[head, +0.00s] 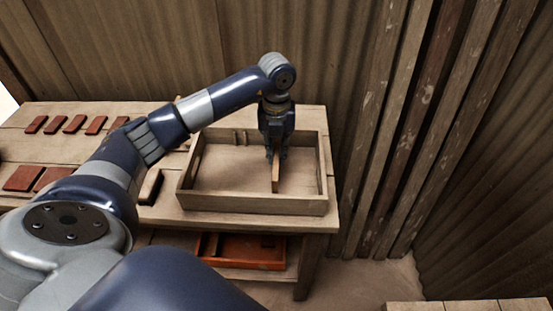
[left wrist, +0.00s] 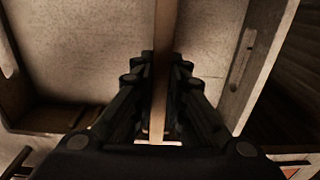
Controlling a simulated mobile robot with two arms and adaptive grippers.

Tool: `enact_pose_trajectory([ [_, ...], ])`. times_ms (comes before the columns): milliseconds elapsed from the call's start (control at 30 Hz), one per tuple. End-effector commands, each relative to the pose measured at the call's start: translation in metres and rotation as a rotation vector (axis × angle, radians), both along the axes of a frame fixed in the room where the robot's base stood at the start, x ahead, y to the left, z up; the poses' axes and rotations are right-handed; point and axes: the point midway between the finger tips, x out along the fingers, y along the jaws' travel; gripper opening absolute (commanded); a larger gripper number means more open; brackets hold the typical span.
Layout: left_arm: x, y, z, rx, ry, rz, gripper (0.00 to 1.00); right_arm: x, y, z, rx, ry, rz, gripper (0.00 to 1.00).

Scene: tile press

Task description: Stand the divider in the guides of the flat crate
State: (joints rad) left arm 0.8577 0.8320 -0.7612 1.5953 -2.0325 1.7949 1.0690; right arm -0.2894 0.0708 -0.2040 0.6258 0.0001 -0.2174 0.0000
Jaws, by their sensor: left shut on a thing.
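The flat crate (head: 252,203) is a shallow wooden box on the workbench, seen from above in the head view. A pair of small upright guides (head: 241,138) shows at its back wall. My left gripper (head: 275,158) points down inside the crate, right of these guides, and is shut on the divider (head: 275,178). The divider is a thin wooden board standing on edge. In the left wrist view the divider (left wrist: 163,60) runs between the fingers (left wrist: 160,85). Whether its lower edge touches the crate floor cannot be told. My right gripper is not in view.
Several red-brown tiles (head: 73,124) lie on the bench (head: 150,211) at the left. A small wooden block (head: 150,186) stands left of the crate. An orange tray (head: 255,256) sits on the shelf below. Corrugated walls and posts (head: 385,130) rise close behind and right.

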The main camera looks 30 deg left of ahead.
Motion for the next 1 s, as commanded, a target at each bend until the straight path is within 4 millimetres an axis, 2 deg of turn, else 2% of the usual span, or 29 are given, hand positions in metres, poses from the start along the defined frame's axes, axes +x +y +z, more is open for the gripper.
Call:
enact_pose_trajectory([
  [300,-0.001,0.0,-0.036,0.0,0.002,0.0,0.0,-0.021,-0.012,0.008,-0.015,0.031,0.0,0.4],
  [667,0.0,0.0,-0.042,0.0,0.0,-0.001,0.0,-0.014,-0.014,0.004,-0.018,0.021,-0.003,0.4],
  [700,0.0,0.0,-0.04,0.0,0.0,-0.001,0.22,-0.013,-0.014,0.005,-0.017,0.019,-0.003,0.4],
  [767,0.0,0.0,-0.04,0.0,0.0,-0.001,0.33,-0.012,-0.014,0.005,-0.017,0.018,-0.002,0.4],
  [1000,0.0,0.0,-0.04,0.001,0.001,-0.001,0.33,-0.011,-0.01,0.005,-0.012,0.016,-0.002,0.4],
])
